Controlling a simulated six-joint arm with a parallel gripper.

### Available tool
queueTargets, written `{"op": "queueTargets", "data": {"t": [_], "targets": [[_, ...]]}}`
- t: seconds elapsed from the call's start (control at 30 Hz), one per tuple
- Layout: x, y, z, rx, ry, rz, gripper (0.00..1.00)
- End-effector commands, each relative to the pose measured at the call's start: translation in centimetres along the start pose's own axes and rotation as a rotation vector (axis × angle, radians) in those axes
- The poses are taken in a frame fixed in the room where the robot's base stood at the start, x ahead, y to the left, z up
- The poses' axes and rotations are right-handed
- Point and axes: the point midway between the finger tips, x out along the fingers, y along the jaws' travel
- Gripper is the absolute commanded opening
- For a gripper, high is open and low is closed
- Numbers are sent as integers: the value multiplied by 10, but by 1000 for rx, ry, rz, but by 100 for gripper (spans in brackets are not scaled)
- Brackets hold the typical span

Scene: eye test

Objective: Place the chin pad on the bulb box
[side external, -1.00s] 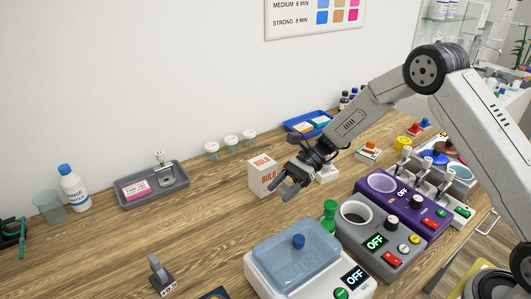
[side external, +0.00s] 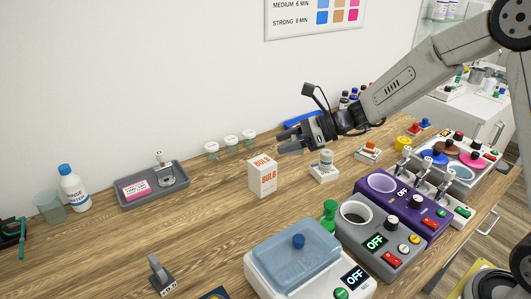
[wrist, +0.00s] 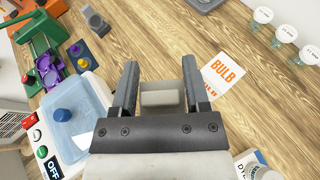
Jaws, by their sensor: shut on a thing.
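The bulb box (side external: 262,177) is a white carton with orange lettering, upright on the wooden bench in the side view. It also shows in the wrist view (wrist: 222,72), right of my fingers. My gripper (side external: 285,149) is in the air above and slightly right of the box in the side view. In the wrist view my gripper (wrist: 160,68) is shut on a small pale grey-beige block (wrist: 160,98), which I take as the chin pad. The pad cannot be made out in the side view. It is apart from the box.
A small white box with a round-topped item (side external: 324,170) stands right of the bulb box. Several small cups (side external: 230,141) stand along the wall. A grey tray (side external: 130,203) is at left; a lidded blue bath (side external: 292,252) and heaters (side external: 375,238) are in front.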

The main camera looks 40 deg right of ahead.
Motion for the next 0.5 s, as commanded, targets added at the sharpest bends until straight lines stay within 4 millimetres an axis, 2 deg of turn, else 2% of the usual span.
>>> {"op": "queueTargets", "data": {"t": [0.2,0.5], "targets": [[-18,-2,12,52,-1,-129,6],[-26,-2,15,77,0,-184,6]]}}
